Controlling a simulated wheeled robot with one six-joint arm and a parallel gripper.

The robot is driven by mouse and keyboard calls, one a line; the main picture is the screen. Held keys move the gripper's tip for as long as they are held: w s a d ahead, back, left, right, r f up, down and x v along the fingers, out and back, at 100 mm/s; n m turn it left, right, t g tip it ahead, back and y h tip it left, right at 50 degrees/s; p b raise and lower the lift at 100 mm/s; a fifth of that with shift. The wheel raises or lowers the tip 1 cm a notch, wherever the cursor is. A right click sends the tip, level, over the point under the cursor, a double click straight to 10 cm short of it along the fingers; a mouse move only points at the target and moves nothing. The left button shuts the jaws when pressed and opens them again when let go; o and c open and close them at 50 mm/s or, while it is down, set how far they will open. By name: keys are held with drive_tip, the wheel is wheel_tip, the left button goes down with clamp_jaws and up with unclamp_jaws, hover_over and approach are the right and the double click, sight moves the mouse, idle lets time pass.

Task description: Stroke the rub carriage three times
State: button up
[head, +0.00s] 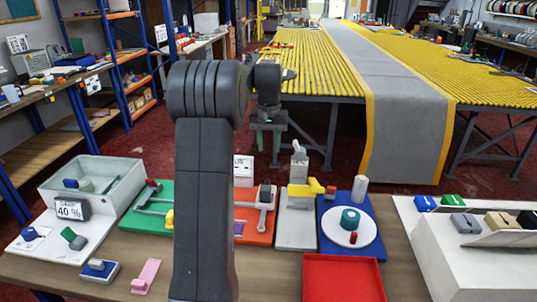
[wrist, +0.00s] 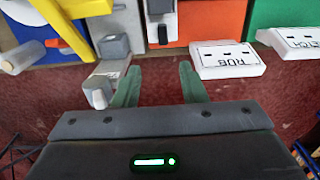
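The orange board (head: 257,234) lies mid-bench, partly hidden behind my arm, with a white RUB sign (head: 243,170) at its far edge. A dark grey block on a pale bar, apparently the rub carriage (head: 265,194), sits on its right side. In the wrist view the orange board (wrist: 212,20) and RUB sign (wrist: 228,62) appear upside down; the carriage (wrist: 160,8) shows at the top edge. My gripper (head: 270,145) hangs beyond the bench's far side. Its green fingers (wrist: 160,80) are apart and empty, short of the board.
A grey stand (head: 297,228) with a yellow lever (head: 308,187) is right of the orange board. A green board (head: 143,217) is left. A blue board (head: 350,250) with a white disc and a red tray (head: 343,278) lie further right. Red floor is open behind.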

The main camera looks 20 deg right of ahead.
sight(267, 181)
drive_tip(key=p, duration=0.2)
drive_tip(key=r+p, duration=0.1)
drive_tip(key=p, duration=0.2)
drive_tip(key=shift+w+a, duration=0.1)
drive_tip(key=shift+a, duration=0.1)
drive_tip(key=shift+f+p, duration=0.1)
drive_tip(key=shift+p, duration=0.25)
wheel_tip(267, 181, down, 14)
drive_tip(key=p, duration=0.2)
drive_tip(key=shift+f+p, duration=0.25)
drive_tip(key=shift+p, duration=0.1)
drive_tip(key=shift+a, duration=0.1)
clamp_jaws()
